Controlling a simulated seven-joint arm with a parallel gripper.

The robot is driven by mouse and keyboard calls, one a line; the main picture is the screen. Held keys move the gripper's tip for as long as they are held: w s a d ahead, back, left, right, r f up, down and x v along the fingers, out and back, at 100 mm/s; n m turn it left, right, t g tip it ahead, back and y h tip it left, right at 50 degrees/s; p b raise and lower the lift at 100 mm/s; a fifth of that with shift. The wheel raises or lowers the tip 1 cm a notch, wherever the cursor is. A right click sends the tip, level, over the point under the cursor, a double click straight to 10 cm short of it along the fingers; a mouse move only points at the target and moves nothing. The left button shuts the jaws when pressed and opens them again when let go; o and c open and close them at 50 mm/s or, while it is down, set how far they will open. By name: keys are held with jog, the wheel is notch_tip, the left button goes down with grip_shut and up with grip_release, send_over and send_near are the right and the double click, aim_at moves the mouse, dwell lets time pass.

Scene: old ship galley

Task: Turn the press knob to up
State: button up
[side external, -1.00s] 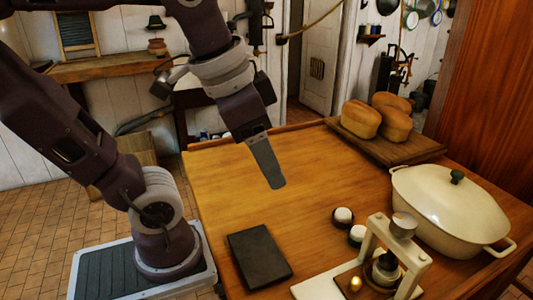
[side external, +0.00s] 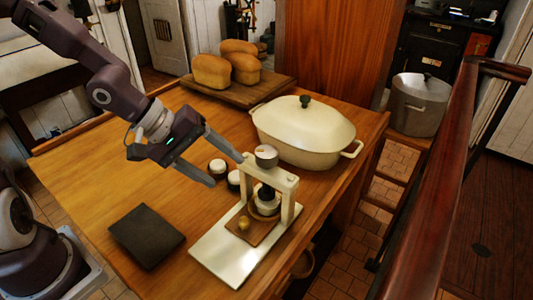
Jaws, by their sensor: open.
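The press (side external: 289,185) is a small cream frame standing on a pale base plate (side external: 222,249) near the table's front right. Its round grey knob (side external: 266,157) sits on top of the crossbar. A dark plunger part (side external: 266,192) hangs under the crossbar, above a small brown board with a little brass-coloured piece (side external: 244,223). The knob's setting is too small to read. My gripper (side external: 227,170) is open and empty, left of the knob, its two fingers pointing towards the press. It appears apart from the knob.
Two small dark pots with white tops (side external: 217,167) stand close by the gripper's fingers. A cream lidded casserole (side external: 300,128) stands behind the press. A black slab (side external: 146,236) lies at front left. Loaves (side external: 212,72) sit on a board (side external: 190,84) at the back.

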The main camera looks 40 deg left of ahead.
aim_at(267, 155)
jog(key=w+n+t+h, duration=0.1)
jog(key=n+h, duration=0.1)
jog(key=n, duration=0.1)
jog(key=d+r+n+t+h, duration=0.1)
jog(key=n+h, duration=0.1)
jog(key=n, duration=0.2)
jog(key=w+n+t+h, duration=0.1)
jog(key=n+h, duration=0.2)
jog(key=shift+w+d+r+n, duration=0.3)
jog(key=shift+d+r, duration=0.1)
jog(key=w+d+n+t, duration=0.1)
jog(key=n, duration=0.1)
jog(key=w+d+n+t, duration=0.1)
jog(key=w+d+n, duration=0.1)
jog(key=w+d+f+n+t+h, duration=0.1)
jog(key=w, duration=0.1)
jog(key=shift+d+n, duration=0.35)
jog(key=shift+n, duration=0.05)
jog(key=c, duration=1.4)
